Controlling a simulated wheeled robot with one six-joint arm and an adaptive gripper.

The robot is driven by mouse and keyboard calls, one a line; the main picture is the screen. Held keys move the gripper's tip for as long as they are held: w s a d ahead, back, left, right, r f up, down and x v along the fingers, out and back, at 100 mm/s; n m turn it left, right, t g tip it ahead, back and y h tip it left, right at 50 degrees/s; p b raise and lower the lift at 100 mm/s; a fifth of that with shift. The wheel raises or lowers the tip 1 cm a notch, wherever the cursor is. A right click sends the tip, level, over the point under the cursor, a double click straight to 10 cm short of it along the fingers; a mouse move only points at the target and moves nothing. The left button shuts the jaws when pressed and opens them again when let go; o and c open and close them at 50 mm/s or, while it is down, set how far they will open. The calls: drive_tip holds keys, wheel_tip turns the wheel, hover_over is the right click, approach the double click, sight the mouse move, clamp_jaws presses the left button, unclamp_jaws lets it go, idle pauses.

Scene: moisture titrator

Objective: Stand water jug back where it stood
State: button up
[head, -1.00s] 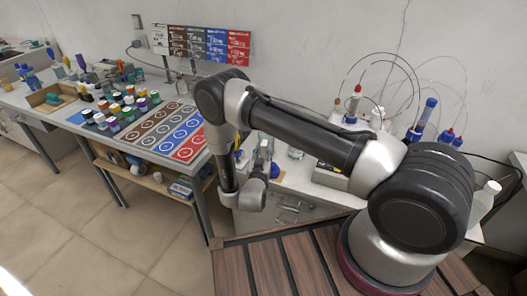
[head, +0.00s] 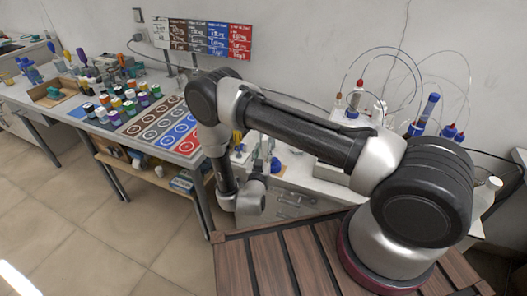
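My arm reaches left across the picture, and its wrist (head: 250,197) hangs low in front of the bench. My gripper's fingers are hidden from this view, so I cannot see whether they hold anything. I cannot make out the water jug with certainty. A pale, jug-like container (head: 487,193) stands at the far right, partly behind my arm's base. A small blue-topped item (head: 275,165) shows just beside my wrist on the low white bench, and I cannot tell what it is.
A grey bench at left carries several coloured-cap bottles (head: 122,100), ring-marked mats (head: 160,122) and a cardboard tray (head: 52,92). A shelf (head: 143,173) sits below. Tubed glassware (head: 430,112) stands on the right bench. The tiled floor (head: 90,235) at left is clear.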

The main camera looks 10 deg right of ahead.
drive_tip(key=shift+v, duration=1.3)
drive_tip(key=shift+s, duration=0.1)
